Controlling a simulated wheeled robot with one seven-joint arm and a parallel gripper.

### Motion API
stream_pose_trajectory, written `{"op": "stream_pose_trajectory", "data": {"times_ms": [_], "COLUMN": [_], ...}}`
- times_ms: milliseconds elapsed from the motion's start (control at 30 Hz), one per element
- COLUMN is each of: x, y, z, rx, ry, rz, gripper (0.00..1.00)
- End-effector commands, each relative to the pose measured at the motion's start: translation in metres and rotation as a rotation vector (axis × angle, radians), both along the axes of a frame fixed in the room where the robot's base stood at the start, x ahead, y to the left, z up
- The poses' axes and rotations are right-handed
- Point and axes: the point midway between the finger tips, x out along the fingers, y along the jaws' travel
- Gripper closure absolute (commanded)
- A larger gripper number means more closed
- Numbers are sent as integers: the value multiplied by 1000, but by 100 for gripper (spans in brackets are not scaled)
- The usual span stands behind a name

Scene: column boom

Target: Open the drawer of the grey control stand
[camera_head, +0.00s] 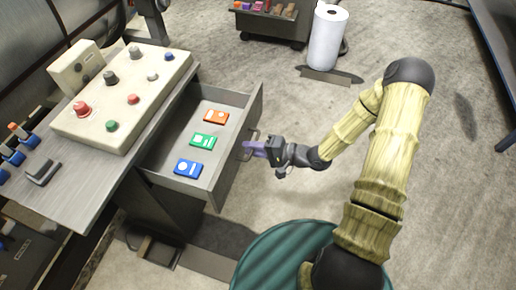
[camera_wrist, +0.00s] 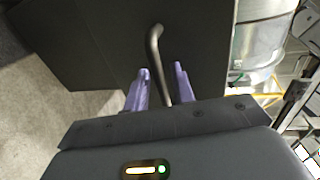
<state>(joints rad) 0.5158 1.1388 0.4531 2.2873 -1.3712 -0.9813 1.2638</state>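The grey control stand (camera_head: 72,182) is at the left in the head view. Its drawer (camera_head: 225,188) is pulled far out to the right, with its inside in plain view. The bar handle (camera_head: 246,150) is on the drawer front; it also shows in the wrist view (camera_wrist: 156,50). My gripper (camera_head: 257,148) is at the handle. In the wrist view its two purple fingers (camera_wrist: 161,84) stand on either side of the bar, with small gaps between fingers and bar, so it looks open around the handle.
Orange (camera_head: 216,117), green (camera_head: 203,141) and blue (camera_head: 188,168) cards lie in the drawer. A button panel (camera_head: 122,98) is on the stand's top. A white roll (camera_head: 327,38) and a low dark cart (camera_head: 272,25) stand at the back.

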Motion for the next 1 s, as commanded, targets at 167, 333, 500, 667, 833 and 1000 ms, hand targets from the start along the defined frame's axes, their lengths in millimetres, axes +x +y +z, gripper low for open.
{"op": "stream_pose_trajectory", "data": {"times_ms": [167,333,500,667,833,1000], "x": [0,-3,-13,-24,-36,-48], "y": [-2,-16,-43,-72,-100,-132], "z": [1,4,10,17,24,30], "rx": [0,-1,-2,-2,-3,-2], "ry": [-2,-2,-2,-3,-2,-1], "rz": [-2,-6,-8,-6,3,2], "gripper": [75,75,75,75,75,75]}}
